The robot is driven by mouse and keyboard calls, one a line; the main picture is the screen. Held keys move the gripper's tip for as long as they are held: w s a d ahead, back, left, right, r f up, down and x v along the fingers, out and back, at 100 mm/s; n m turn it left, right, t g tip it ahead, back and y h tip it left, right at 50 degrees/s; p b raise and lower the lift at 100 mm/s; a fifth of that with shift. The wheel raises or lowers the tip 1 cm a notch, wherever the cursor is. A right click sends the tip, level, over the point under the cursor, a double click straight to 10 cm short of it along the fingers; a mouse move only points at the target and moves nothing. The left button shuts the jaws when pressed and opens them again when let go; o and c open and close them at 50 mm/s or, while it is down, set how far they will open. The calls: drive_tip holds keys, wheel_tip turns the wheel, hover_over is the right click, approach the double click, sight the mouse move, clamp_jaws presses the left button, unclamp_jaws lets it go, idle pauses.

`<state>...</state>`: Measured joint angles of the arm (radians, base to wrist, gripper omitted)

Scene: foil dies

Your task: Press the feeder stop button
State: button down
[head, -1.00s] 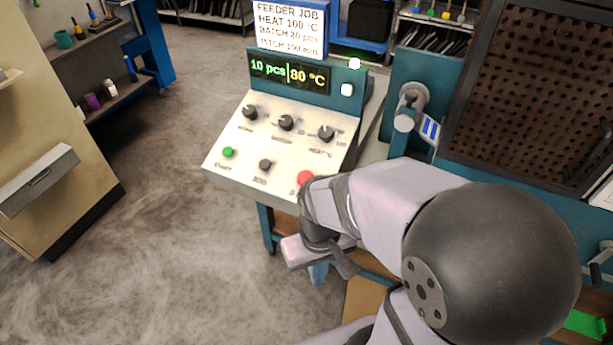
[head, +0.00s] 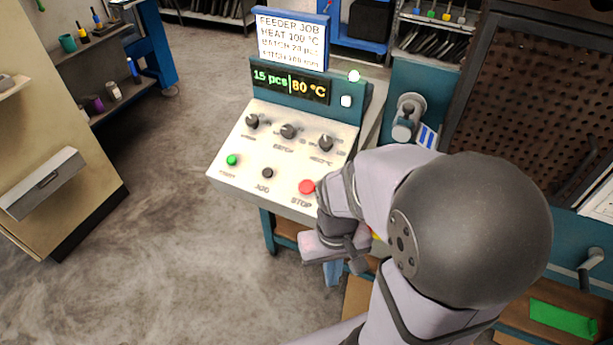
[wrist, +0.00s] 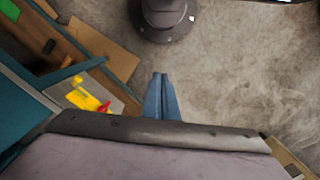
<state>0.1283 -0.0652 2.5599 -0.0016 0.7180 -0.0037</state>
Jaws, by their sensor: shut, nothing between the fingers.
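The red stop button (head: 306,187) is at the lower right of the sloped cream feeder panel (head: 228,185), above the printed word STOP. It is uncovered in the head view, with my arm close on its right. My gripper's blue fingers (head: 332,272) show partly below the panel's front edge, apart from the button. In the wrist view my gripper (wrist: 160,78) is shut and empty, its fingers together over the floor. The display (head: 290,82) reads 15 pcs and 80 °C. The button is not identifiable in the wrist view.
A green start button (head: 232,160), a black jog button (head: 267,173) and three black knobs share the panel. A job sign (head: 291,38) stands above. A yellow-and-red object (wrist: 88,98) lies left of my fingers in the wrist view. Open floor (head: 170,260) is at left.

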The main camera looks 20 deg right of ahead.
wheel_tip(320, 180, up, 7)
drive_tip(key=m+g+y+p, duration=0.1)
drive_tip(key=m+y+p, duration=0.3)
drive_tip(key=m+p, duration=0.5)
drive_tip(key=w+r+m+t+p, duration=0.1)
drive_tip(key=w+m+t, duration=0.3)
drive_tip(key=w+m, duration=0.7)
drive_tip(key=w+d+r+m+t+y+p, duration=0.1)
drive_tip(key=w+r+m+t, duration=0.3)
drive_tip(key=w+m, duration=0.6)
drive_tip(key=shift+w+d+r+m+t+p, duration=0.15)
drive_tip(key=shift+w+d+m+t+p, duration=0.25)
drive_tip(key=shift+m+t, duration=0.5)
drive_tip(key=shift+a, duration=0.15)
